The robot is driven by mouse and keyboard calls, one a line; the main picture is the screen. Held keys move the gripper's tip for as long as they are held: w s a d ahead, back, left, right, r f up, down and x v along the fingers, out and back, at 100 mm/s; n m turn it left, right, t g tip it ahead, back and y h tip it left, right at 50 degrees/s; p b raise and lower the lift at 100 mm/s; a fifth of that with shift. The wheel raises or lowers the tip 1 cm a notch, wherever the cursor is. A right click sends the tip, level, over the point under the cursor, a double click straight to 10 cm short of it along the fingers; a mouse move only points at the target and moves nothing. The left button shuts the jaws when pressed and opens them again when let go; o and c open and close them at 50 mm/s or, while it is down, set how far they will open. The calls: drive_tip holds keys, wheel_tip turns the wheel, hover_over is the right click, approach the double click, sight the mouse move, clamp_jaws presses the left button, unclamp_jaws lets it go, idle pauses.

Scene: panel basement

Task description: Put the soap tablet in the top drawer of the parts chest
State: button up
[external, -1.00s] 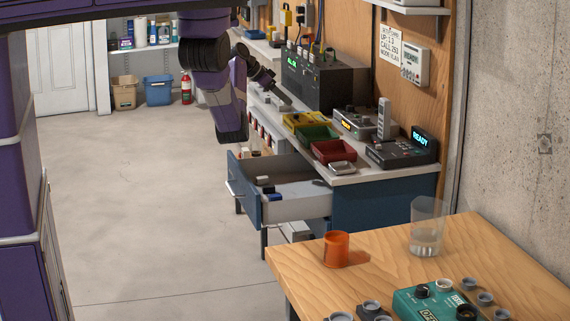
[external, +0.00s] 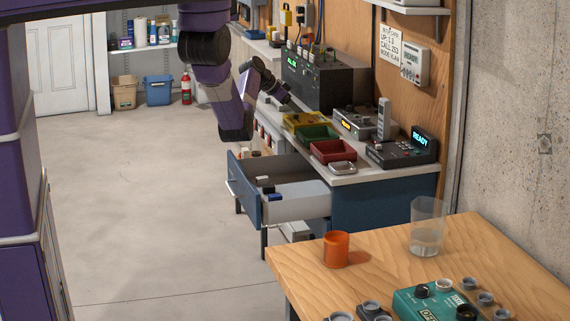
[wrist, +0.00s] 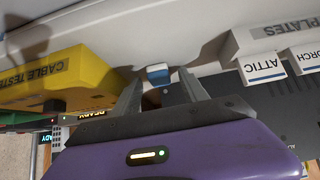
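In the wrist view, a small white-and-blue block (wrist: 158,73), which looks like the soap tablet, lies on a pale surface. It shows between and just past the fingertips of my gripper (wrist: 162,86). The fingers are apart, and I see no clear contact with the block. In the external view my gripper (external: 286,98) is low over the workbench near the yellow tray; the tablet cannot be made out there. A drawer (external: 306,206) of the blue chest (external: 385,203) under the bench is pulled open. It holds several small blocks, white, dark and blue.
A yellow cable tester (wrist: 45,78) lies left of my fingers in the wrist view. Labelled white blocks (wrist: 265,68) are at right. Yellow, green and red trays (external: 333,151) and a black device (external: 312,78) crowd the bench. The floor left of the drawer is clear.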

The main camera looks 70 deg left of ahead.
clamp_jaws()
drive_tip(key=shift+r, duration=0.1)
wheel_tip(320, 180, up, 20)
drive_tip(key=b, duration=0.2)
idle(0.4)
